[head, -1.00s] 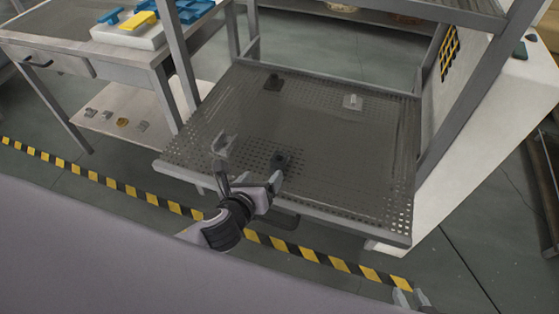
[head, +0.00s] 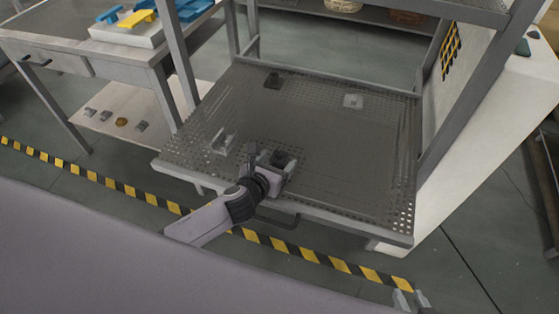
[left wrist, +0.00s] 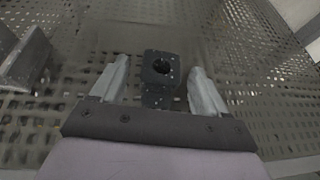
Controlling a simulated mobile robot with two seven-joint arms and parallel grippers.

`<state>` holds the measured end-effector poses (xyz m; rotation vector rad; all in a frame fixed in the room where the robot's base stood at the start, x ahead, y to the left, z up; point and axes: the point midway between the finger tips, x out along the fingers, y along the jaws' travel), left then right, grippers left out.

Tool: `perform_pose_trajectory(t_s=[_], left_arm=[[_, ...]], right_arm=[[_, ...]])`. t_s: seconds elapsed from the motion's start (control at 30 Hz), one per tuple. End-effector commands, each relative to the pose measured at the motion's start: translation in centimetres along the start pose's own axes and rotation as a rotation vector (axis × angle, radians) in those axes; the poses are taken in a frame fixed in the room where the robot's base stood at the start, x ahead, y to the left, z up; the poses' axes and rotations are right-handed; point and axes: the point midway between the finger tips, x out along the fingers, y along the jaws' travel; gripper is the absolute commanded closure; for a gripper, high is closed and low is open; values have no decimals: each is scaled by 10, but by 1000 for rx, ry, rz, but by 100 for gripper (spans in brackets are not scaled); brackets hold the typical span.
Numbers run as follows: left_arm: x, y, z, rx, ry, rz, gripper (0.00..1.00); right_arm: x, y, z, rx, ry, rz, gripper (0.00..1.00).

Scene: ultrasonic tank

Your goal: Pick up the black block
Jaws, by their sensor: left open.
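A black block (head: 283,158) stands on the perforated shelf near its front edge. It also shows in the left wrist view (left wrist: 161,70), with a round dark hole in its face. My left gripper (head: 265,158) is open at the block. In the left wrist view its fingers (left wrist: 156,88) lie on either side of the block, with gaps between.
A grey metal piece (head: 221,141) stands left of my left gripper, and a light grey piece (head: 353,101) is at the back right of the perforated shelf (head: 340,165). Grey frame posts (head: 181,60) rise at the shelf's sides.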

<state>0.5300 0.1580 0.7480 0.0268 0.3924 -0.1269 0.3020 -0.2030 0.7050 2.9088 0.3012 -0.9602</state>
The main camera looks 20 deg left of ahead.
Motion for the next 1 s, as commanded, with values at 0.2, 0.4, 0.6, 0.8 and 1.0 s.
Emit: perform_pose_trajectory(t_s=[0.2, 0.4, 0.6, 0.8, 1.0], left_arm=[[3, 0, 0, -1, 0, -1, 26], [3, 0, 0, -1, 0, -1, 65], [3, 0, 2, -1, -4, -2, 100], [2, 0, 4, -1, -4, -1, 100], [-4, 0, 21, 0, -7, -2, 100]], right_arm=[[0, 0, 0, 0, 0, 0, 65], [0, 0, 0, 0, 0, 0, 65], [0, 0, 0, 0, 0, 0, 65], [0, 0, -1, 0, 0, 0, 65], [-6, 0, -7, 0, 0, 0, 65]])
